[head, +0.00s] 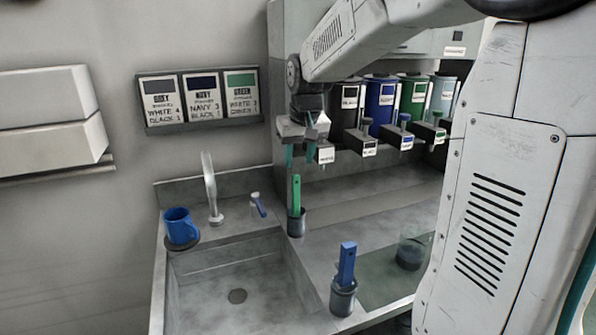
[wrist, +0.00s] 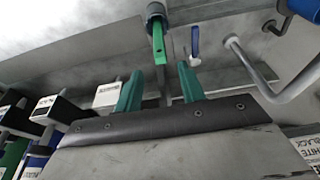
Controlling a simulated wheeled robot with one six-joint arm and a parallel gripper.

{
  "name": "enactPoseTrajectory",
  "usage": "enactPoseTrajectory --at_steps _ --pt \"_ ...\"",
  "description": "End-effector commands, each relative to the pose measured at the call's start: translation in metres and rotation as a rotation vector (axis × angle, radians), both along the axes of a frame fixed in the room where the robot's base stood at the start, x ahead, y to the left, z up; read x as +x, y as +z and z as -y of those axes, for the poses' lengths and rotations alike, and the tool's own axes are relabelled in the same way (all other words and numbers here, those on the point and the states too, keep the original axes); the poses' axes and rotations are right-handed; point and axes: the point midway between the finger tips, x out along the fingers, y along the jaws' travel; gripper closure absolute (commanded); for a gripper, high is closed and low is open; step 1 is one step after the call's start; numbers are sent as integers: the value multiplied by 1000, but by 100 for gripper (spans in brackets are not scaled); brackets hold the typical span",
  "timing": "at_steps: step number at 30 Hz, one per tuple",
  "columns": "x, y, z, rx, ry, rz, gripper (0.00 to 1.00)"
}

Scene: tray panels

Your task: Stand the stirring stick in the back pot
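A green stirring stick (head: 296,193) stands nearly upright in the small dark back pot (head: 297,226), on the counter right of the sink. A blue stick (head: 347,264) stands in the front pot (head: 343,300). My gripper (head: 300,162) is above the green stick, its teal fingers spread apart. In the wrist view, the open gripper (wrist: 160,90) points toward the green stick (wrist: 158,42) and the back pot (wrist: 155,11). The green part lies beyond the fingertips. A thin grey strip shows between the fingers; I cannot tell what it is.
The sink (head: 225,285) has a faucet (head: 211,190) behind it and a blue mug (head: 180,226) at its left corner. A glass cup (head: 411,250) stands on the right. Coloured canisters (head: 382,103) with dispensers line the back, close to my gripper.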

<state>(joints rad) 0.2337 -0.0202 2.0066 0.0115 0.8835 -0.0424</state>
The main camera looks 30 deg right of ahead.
Motion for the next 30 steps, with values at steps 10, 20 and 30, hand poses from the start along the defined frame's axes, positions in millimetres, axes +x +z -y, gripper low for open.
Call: enactPoseTrajectory --at_steps 10,20,30 --pt "-65 25 -37 6 43 -25 60" --pt "-237 7 -102 13 154 -115 60" --pt "-300 -19 -113 13 195 -158 60"
